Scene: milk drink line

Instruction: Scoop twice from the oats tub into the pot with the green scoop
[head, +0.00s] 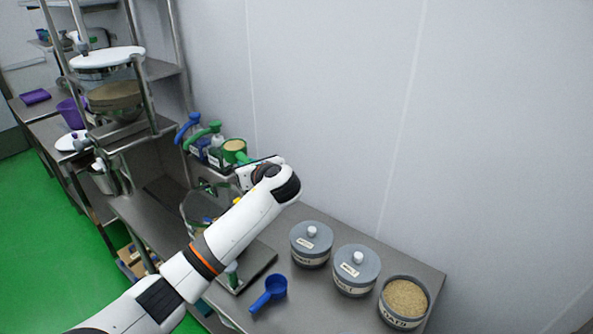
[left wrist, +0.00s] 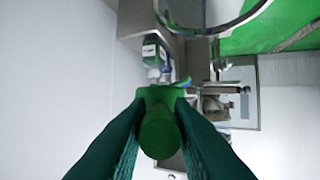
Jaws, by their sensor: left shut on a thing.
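The green scoop (head: 234,146) is in my left gripper (head: 246,172), with tan oats showing in its bowl. In the left wrist view the fingers are shut on the green scoop's handle (left wrist: 160,135). The oats tub (head: 405,298) stands open at the right end of the counter, filled with tan oats and far from the gripper. The pot (head: 188,212) is mostly hidden behind my left arm; part of its rim shows just below and left of the gripper. A curved metal rim (left wrist: 212,32), probably the pot's, shows in the left wrist view. My right gripper is not in view.
Two lidded grey tubs (head: 311,243) (head: 357,269) stand beside the oats tub. A blue scoop (head: 270,291) lies on the counter in front of them. Blue-topped (head: 188,130) and green-topped bottles (head: 207,137) stand behind the gripper. A metal rack (head: 140,100) rises at left.

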